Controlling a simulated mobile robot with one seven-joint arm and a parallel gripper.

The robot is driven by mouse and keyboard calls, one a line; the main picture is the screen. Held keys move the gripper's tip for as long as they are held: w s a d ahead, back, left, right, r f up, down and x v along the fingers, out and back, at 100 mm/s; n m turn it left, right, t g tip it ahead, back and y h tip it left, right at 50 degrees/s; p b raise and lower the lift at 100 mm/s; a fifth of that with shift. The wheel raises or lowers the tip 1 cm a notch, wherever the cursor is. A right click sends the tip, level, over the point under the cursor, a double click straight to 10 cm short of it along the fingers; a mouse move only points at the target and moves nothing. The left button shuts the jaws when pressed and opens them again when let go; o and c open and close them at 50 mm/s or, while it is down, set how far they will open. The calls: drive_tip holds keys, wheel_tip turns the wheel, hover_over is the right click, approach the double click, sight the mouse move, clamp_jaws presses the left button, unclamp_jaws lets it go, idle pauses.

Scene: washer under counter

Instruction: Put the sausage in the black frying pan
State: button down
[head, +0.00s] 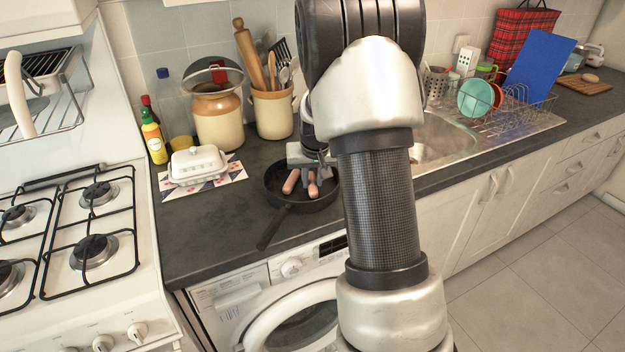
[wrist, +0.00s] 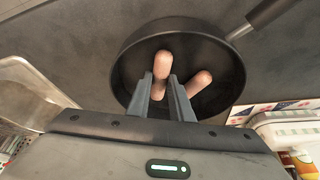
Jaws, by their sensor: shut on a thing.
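The black frying pan (head: 317,204) sits on the dark counter, with its handle toward the front left; its rim and inside show in the wrist view (wrist: 225,62). My gripper (head: 312,176) is low over the pan and is shut on a pinkish sausage (head: 312,187). That sausage is between the fingertips in the wrist view (wrist: 161,66). A second sausage (head: 291,181) lies in the pan beside the gripper, and it also shows just right of the fingers (wrist: 197,83). I cannot tell whether the held sausage touches the pan's bottom.
A white butter dish (head: 198,162) on a patterned mat is left of the pan. A brown-and-cream jar (head: 218,120) and a utensil crock (head: 272,112) stand behind. The sink (head: 440,140) is to the right, the gas stove (head: 75,240) to the left. Front-left counter is clear.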

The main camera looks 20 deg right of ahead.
drive_tip(key=shift+f, duration=0.1)
drive_tip(key=shift+f, duration=0.2)
drive_tip(key=c, duration=1.6)
unclamp_jaws()
drive_tip(key=shift+r, duration=0.15)
